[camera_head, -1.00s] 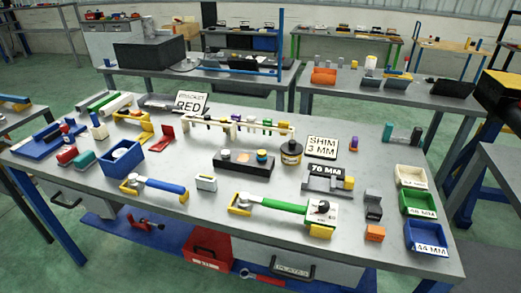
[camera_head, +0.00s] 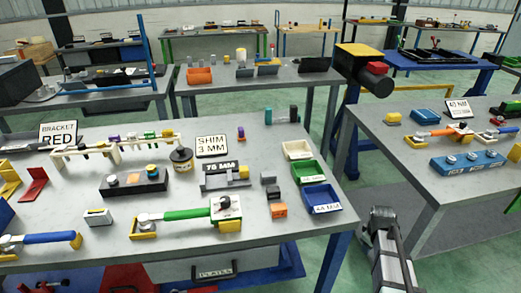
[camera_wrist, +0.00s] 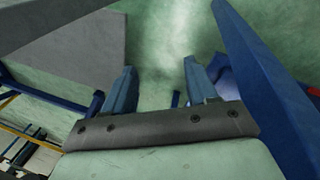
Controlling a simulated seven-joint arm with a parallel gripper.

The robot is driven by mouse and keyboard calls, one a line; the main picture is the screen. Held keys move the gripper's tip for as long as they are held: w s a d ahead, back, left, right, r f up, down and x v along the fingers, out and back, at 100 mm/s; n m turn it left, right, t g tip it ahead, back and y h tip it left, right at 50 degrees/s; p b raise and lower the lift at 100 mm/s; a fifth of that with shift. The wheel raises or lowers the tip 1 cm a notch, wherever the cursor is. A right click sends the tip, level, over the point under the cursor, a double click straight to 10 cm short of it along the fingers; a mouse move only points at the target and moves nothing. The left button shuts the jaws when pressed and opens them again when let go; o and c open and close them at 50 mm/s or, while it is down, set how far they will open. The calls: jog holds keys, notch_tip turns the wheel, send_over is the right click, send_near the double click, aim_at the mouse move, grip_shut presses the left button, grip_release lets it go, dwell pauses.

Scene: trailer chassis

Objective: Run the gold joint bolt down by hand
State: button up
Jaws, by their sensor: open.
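My gripper (camera_wrist: 160,88) shows in the wrist view with its two blue-grey fingers apart and nothing between them. Green floor lies beyond the fingertips, so it is away from the tabletop parts. I cannot single out a gold joint bolt for sure. A black block (camera_head: 133,187) on the near table carries a grey round piece (camera_head: 113,180) and a small gold-topped piece (camera_head: 152,171). On the right table, a blue block (camera_head: 468,163) carries several round metal pieces, too small to tell their colour. Neither block shows in the wrist view.
Green-handled (camera_head: 187,214) and blue-handled (camera_head: 45,239) tools lie along the near table's front. White (camera_head: 297,150), green (camera_head: 309,172) and blue (camera_head: 322,199) bins stand at its right edge. An orange-handled tool (camera_head: 432,132) lies on the right table. A floor gap separates the tables.

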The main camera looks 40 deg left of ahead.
jog(key=w+a+r+n+t+y, duration=0.1)
jog(key=w+a+r+n, duration=0.15)
jog(key=a+r, duration=0.45)
jog(key=w+a+r+n+t, duration=0.2)
jog(key=w+a+r, duration=0.2)
jog(key=r, duration=0.7)
jog(key=w+a+r+n+t+y, duration=0.1)
jog(key=w+a+r+n, duration=0.15)
jog(key=a+r, duration=0.45)
jog(key=s+a+r+n+y, duration=0.1)
jog(key=s+a+r+n, duration=0.15)
jog(key=a+r, duration=0.8)
notch_tip(320, 180, up, 5)
jog(key=n+g+h, duration=0.2)
jog(key=n+g, duration=0.5)
jog(key=n, duration=0.9)
send_over(150, 168)
notch_tip(150, 168, down, 12)
jog(key=shift+f, duration=0.2)
jog(key=c, duration=1.1)
